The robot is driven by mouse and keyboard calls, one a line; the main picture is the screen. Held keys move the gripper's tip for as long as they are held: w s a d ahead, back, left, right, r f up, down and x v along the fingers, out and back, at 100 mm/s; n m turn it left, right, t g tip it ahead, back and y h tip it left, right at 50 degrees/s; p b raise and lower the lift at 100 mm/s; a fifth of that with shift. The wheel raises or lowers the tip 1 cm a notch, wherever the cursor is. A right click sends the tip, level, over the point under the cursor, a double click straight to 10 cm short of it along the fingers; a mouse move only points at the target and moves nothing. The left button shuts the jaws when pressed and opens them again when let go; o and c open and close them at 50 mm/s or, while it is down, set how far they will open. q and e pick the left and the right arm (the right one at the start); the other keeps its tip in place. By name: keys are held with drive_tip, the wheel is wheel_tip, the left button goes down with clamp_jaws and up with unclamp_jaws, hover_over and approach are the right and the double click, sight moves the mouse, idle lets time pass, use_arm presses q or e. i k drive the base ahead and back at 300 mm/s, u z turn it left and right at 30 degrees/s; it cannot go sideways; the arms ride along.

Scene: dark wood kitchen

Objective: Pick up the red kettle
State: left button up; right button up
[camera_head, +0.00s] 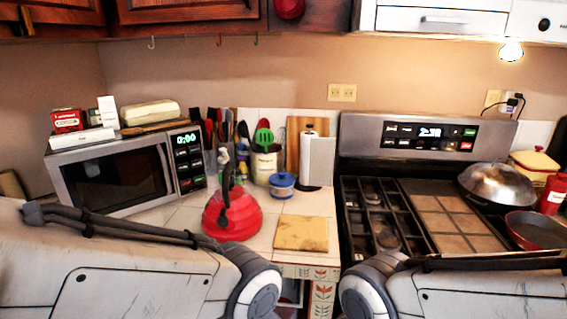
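The red kettle (232,216) stands upright on the tiled counter, right of the microwave and left of the cutting board. It has a dark handle rising above its body. Part of its lower left edge is close to or behind my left arm in the picture. My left arm comes in from the left and my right arm from the right, both low in the view. Neither gripper is in the picture, so I see no contact with the kettle.
A microwave (118,174) stands to the left, with boxes on top. A wooden board (301,233) lies right of the kettle. A blue pot (282,184) and a utensil crock (263,166) stand behind. The stove (455,212) with pans is at right.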

sight(243, 225)
drive_tip(key=u, duration=0.3)
drive_tip(key=i, duration=0.85)
drive_tip(key=u, duration=0.25)
